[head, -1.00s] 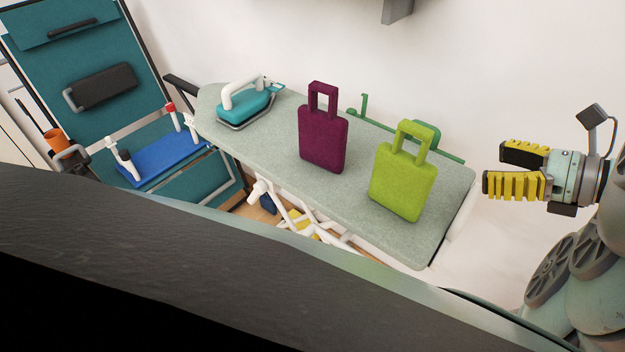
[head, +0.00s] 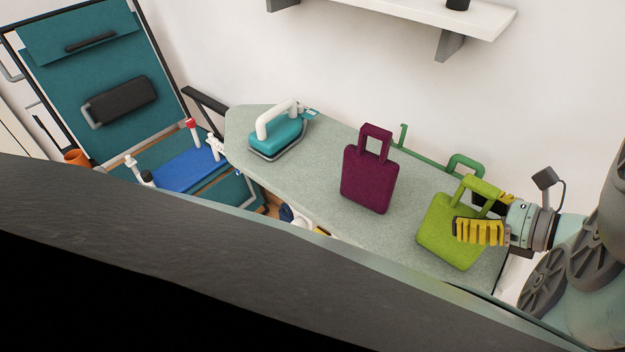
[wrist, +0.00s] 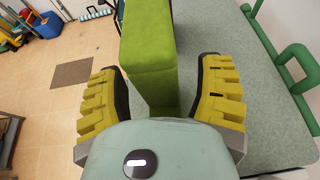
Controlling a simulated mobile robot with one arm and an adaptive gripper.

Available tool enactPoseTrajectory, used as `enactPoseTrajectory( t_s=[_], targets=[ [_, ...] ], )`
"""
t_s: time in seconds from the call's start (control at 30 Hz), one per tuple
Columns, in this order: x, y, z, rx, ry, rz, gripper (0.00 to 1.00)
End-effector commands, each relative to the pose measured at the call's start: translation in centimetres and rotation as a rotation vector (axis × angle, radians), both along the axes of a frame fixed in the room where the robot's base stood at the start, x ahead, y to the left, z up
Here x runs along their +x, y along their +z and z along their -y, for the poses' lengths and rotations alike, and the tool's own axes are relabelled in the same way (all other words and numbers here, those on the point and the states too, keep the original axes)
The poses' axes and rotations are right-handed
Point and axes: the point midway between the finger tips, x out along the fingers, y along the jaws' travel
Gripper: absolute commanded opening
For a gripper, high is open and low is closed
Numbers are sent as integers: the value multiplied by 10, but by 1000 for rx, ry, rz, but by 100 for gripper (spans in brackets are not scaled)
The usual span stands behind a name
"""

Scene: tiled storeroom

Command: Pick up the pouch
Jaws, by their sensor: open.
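A lime-green pouch (head: 440,238) with a loop handle stands upright at the right end of the grey-green ironing board (head: 330,215). A dark purple pouch (head: 368,182) of the same shape stands to its left, near the board's middle. My gripper (head: 470,212) is open at the green pouch, its yellow fingers overlapping the pouch's right part in the head view. In the wrist view, the green pouch (wrist: 148,50) lies between the two spread fingers (wrist: 158,75), with a gap beside each; the palm hides its near end.
A teal iron (head: 277,134) stands at the board's left end. A green rail (head: 425,160) runs along its back edge, close to the pouches. A white wall shelf (head: 440,14) is above. A blue tray cart (head: 190,168) stands left.

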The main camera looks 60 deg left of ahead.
Motion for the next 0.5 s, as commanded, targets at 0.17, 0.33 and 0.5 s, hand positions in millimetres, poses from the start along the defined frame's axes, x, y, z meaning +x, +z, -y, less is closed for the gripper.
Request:
enactPoseTrajectory(
  t_s=[0.17, 0.33, 0.5],
  targets=[
    [-2, -4, 0, -1, 1, 0, 66],
    [-2, -5, 0, -1, 1, 1, 66],
    [-2, -4, 0, -1, 0, 1, 55]
  ],
)
